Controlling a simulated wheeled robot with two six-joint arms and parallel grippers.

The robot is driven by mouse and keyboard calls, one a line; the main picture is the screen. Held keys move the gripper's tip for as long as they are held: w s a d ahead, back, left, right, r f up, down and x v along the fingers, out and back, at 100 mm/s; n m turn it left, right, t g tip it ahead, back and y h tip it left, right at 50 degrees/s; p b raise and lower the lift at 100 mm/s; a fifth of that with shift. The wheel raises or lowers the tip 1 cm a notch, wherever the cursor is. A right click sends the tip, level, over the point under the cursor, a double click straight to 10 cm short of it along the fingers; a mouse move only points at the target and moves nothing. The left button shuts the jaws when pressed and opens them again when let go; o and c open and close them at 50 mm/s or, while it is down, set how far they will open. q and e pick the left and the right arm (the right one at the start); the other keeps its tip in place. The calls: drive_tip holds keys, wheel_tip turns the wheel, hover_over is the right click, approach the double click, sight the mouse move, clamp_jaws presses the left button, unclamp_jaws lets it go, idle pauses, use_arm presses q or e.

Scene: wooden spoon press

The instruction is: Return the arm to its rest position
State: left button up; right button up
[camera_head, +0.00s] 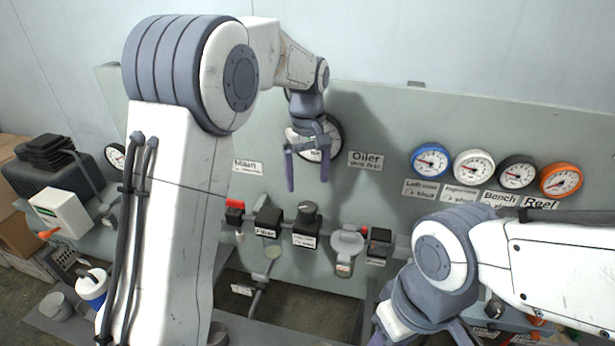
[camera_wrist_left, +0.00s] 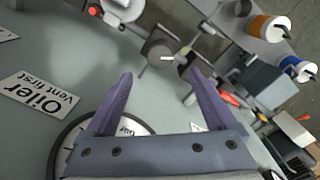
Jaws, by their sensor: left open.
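My left gripper (camera_head: 307,170) hangs in front of the grey panel, its two purple fingers apart and pointing down. It partly covers a white-faced gauge (camera_head: 333,137) beside the "Oiler vent first" label (camera_head: 365,160). In the left wrist view, the fingers of my left gripper (camera_wrist_left: 163,102) are spread with nothing between them. The same label (camera_wrist_left: 38,92) and part of the gauge (camera_wrist_left: 75,135) show there. My right arm comes in at the lower right of the head view; its fingers are cut off by the bottom edge.
Below my left gripper is a row of valves and black boxes (camera_head: 268,221) on the panel (camera_head: 390,120). Four gauges, including a blue one (camera_head: 431,160) and an orange one (camera_head: 561,180), are at the right. A blue-white jug (camera_head: 92,287) stands lower left.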

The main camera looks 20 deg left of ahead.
use_arm(q)
drive_tip(key=shift+r, duration=0.35)
drive_tip(key=s+d+m, duration=0.6)
drive_tip(key=s+d, duration=0.3)
drive_tip(key=s, duration=0.4)
drive_tip(key=s+f+m, duration=0.2)
drive_tip(key=s+m, duration=0.2)
drive_tip(key=s, duration=0.5)
drive_tip(key=s+f+m+h, duration=0.1)
drive_tip(key=s+f+m, duration=0.1)
drive_tip(key=s+m, duration=0.3)
drive_tip(key=s+d, duration=0.1)
drive_tip(key=s, duration=0.3)
